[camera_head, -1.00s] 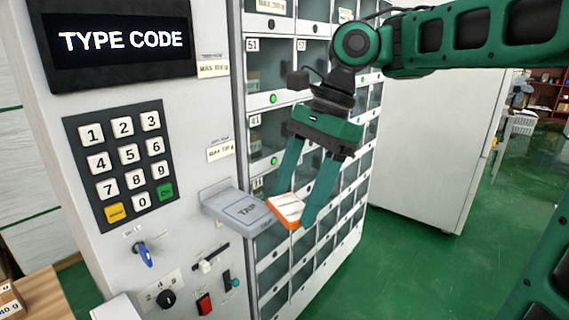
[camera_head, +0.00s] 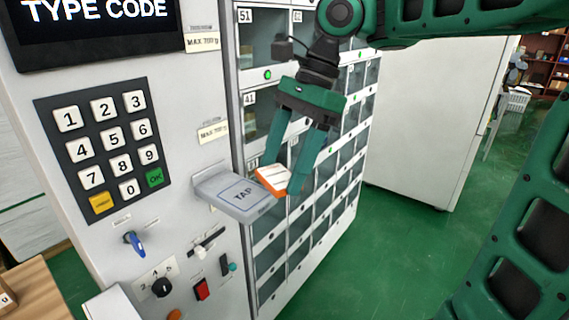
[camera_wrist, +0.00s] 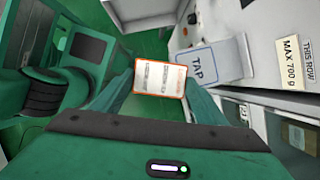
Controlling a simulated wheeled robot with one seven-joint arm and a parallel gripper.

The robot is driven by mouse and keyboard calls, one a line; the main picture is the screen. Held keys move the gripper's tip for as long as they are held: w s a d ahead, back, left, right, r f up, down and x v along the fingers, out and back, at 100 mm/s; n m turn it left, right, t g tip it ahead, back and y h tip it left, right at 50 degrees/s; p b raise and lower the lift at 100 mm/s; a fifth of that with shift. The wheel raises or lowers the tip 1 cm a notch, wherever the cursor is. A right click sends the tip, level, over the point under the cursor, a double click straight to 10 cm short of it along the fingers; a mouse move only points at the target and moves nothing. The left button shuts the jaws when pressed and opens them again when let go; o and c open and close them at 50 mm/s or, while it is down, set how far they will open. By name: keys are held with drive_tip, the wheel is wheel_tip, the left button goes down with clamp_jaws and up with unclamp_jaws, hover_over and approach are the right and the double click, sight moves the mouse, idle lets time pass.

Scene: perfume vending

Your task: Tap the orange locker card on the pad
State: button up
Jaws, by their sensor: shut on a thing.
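The orange locker card (camera_head: 273,180) has a white printed face and an orange rim. My gripper (camera_head: 287,184) is shut on it and holds it at the fingertips. In the head view the card is at the right end of the grey pad marked TAP (camera_head: 240,194), close to its edge; I cannot tell whether they touch. The pad juts out from the white machine front.
The keypad (camera_head: 110,147) and the display (camera_head: 95,25) are on the machine at left. A blue key (camera_head: 135,242) and a red switch (camera_head: 202,289) are below the pad. Glass-fronted lockers (camera_head: 340,150) stand behind my gripper. Green floor (camera_head: 400,260) is open at right.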

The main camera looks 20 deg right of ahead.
drive_tip(key=w+a, duration=0.1)
drive_tip(key=w, duration=0.1)
drive_tip(key=w+a+f, duration=0.1)
drive_tip(key=w+a, duration=0.1)
drive_tip(key=w, duration=0.1)
drive_tip(key=w+a+f, duration=0.1)
drive_tip(key=w+a, duration=0.1)
drive_tip(key=shift+w+a+f, duration=0.1)
drive_tip(key=shift+w+f, duration=0.1)
drive_tip(key=shift+w, duration=0.1)
drive_tip(key=shift+s+f, duration=0.15)
drive_tip(key=shift+f, duration=1.35)
drive_tip(key=shift+r, duration=2)
drive_tip(key=shift+s+d, duration=0.95)
drive_tip(key=shift+s, duration=0.45)
drive_tip(key=shift+s+d, duration=0.95)
drive_tip(key=shift+s, duration=0.4)
drive_tip(key=shift+s+d, duration=0.95)
drive_tip(key=shift+s, duration=0.45)
